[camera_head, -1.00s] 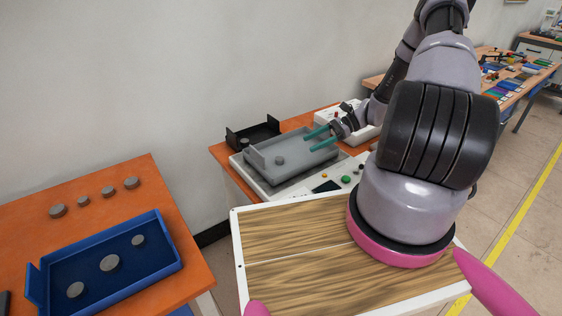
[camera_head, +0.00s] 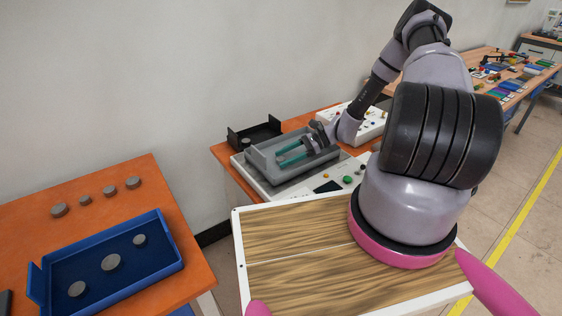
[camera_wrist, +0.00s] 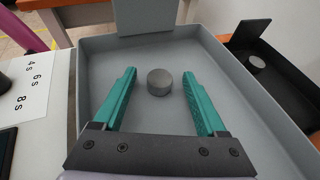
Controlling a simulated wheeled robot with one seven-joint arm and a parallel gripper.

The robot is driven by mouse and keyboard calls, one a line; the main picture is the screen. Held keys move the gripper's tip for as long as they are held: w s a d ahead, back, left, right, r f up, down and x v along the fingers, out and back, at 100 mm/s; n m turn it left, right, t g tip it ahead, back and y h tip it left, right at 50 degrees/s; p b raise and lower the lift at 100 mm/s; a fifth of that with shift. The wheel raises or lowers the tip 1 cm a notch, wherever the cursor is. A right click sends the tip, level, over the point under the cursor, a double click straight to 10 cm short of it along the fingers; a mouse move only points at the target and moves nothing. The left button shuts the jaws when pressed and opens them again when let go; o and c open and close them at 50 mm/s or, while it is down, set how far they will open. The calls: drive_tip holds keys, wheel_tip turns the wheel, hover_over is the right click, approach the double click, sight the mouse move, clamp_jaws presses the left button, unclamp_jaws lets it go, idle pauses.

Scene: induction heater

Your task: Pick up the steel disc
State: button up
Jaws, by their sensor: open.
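The steel disc (camera_wrist: 159,82) is a short grey cylinder lying on the floor of the grey tray (camera_wrist: 92,85). In the wrist view it sits between the two teal fingers of my gripper (camera_wrist: 159,85), with a gap on each side. My gripper is open and empty. In the head view, my gripper (camera_head: 289,154) reaches into the grey tray (camera_head: 298,173) on the white heater unit from the right. The disc is not clearly visible there, near the fingers.
A black tray (camera_head: 240,138) with a disc stands behind the grey tray; it also shows in the wrist view (camera_wrist: 277,92). A blue tray (camera_head: 165,272) with discs lies on the orange table at left. Several discs stand behind it. The heater's control panel (camera_head: 352,166) has coloured buttons.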

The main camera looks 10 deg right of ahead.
clamp_jaws()
drive_tip(key=shift+r, duration=0.1)
